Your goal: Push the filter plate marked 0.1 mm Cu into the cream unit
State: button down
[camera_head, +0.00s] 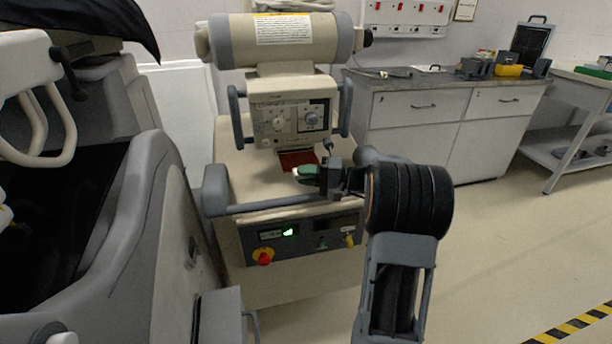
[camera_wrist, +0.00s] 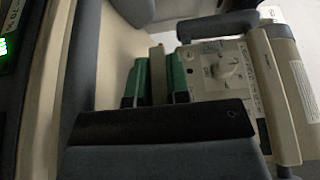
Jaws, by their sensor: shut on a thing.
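The cream unit (camera_head: 268,90) stands on a cream cart, with a knob panel on its front. A reddish-brown plate (camera_head: 298,158) shows just below the unit's front panel; I cannot read any mark on it. My gripper (camera_head: 307,172) is in front of the unit, its green pads close to the plate. In the wrist view, my gripper (camera_wrist: 157,80) is shut on a thin plate (camera_wrist: 157,72), seen edge-on between the green pads. The plate's far end lies close to the knob panel (camera_wrist: 222,70). How far it sits in the unit is hidden.
A grey handle rail (camera_head: 280,205) runs across the cart's front, below my gripper. A large grey covered machine (camera_head: 150,220) stands close on the left. A grey-topped cabinet (camera_head: 455,110) stands behind at right. The floor (camera_head: 500,230) at right is clear.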

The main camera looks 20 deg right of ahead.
aim_at(300, 161)
jog(key=shift+w+d+p, duration=0.2)
jog(key=shift+w+d, duration=0.05)
jog(key=shift+w, duration=1)
jog(key=shift+w+d+p, duration=0.15)
jog(key=shift+w+d, duration=0.1)
jog(key=shift+w, duration=0.95)
jog(key=shift+w+d+p, duration=0.2)
jog(key=shift+w+d, duration=0.05)
jog(key=shift+w, duration=1)
jog(key=shift+s, duration=0.15)
jog(key=shift+s+a+b, duration=0.25)
jog(key=shift+s+b, duration=0.25)
jog(key=shift+s, duration=0.55)
jog(key=shift+s+a+b, duration=0.2)
jog(key=shift+s+b, duration=0.25)
jog(key=shift+s, duration=0.65)
jog(key=shift+s+a+b, duration=0.25)
jog(key=shift+s+b, duration=0.25)
jog(key=shift+s, duration=0.55)
jog(key=shift+b, duration=0.35)
jog(key=shift+w+d, duration=0.15)
jog(key=shift+w, duration=0.65)
